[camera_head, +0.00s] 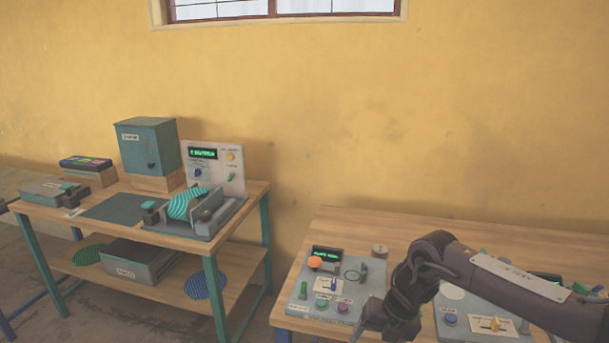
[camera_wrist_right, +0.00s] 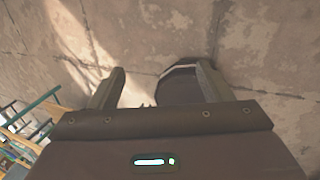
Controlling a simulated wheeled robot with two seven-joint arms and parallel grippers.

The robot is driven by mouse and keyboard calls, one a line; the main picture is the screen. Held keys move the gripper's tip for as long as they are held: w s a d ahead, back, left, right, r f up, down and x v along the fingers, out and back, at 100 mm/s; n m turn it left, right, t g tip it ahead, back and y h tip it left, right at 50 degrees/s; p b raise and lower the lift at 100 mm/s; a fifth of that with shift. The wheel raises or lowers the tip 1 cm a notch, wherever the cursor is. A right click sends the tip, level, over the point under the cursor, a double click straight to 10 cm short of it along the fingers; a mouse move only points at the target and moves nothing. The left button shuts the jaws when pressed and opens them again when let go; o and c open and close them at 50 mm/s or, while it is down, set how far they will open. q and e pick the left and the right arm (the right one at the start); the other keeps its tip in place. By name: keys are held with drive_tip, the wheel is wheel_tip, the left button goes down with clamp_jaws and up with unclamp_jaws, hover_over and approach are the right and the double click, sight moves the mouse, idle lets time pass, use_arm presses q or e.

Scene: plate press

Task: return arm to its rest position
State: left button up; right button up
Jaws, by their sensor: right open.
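My right arm comes in from the right in the head view, over the right-hand workbench. Its gripper (camera_head: 372,322) hangs low at the front edge of that bench, right of and below the control panel with the orange button. In the right wrist view the two fingers of my right gripper (camera_wrist_right: 160,88) are spread apart with nothing between them. Beyond them is the concrete floor, with a dark rounded shape partly behind the right finger. My left gripper is not in the head view.
The right bench (camera_head: 445,229) carries a control panel (camera_head: 322,300) and another panel (camera_head: 452,322) partly behind my arm. The left bench (camera_head: 258,190) holds a teal cabinet (camera_head: 150,150), a grey display panel (camera_head: 228,165) and a striped teal plate (camera_head: 186,204). A floor gap separates the benches.

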drive_tip(key=a+f+m+t+y, duration=0.1)
drive_tip(key=a+f+m+y, duration=0.25)
drive_tip(key=a+f, duration=0.55)
drive_tip(key=s+d+f+m+t, duration=0.1)
drive_tip(key=s+f+m+t, duration=0.15)
drive_tip(key=f+m, duration=0.6)
drive_tip(key=s+f+m+t, duration=0.1)
drive_tip(key=s+f+m, duration=0.4)
drive_tip(key=f, duration=0.7)
drive_tip(key=s+d+f+m+g+h, duration=0.1)
drive_tip(key=s+d+f+m+h, duration=0.1)
drive_tip(key=s+d+f+m, duration=0.45)
drive_tip(key=s+d+f+m+h, duration=0.2)
drive_tip(key=s+d+f+m, duration=0.1)
drive_tip(key=s+f, duration=0.65)
drive_tip(key=s+d+f+m+g+h, duration=0.1)
drive_tip(key=s+d+f+m, duration=0.1)
drive_tip(key=s, duration=1)
drive_tip(key=s+d+f+m+g+h, duration=0.2)
drive_tip(key=s+d+m, duration=0.1)
drive_tip(key=s, duration=0.9)
drive_tip(key=shift+d+f, duration=0.3)
drive_tip(key=shift+d, duration=0.2)
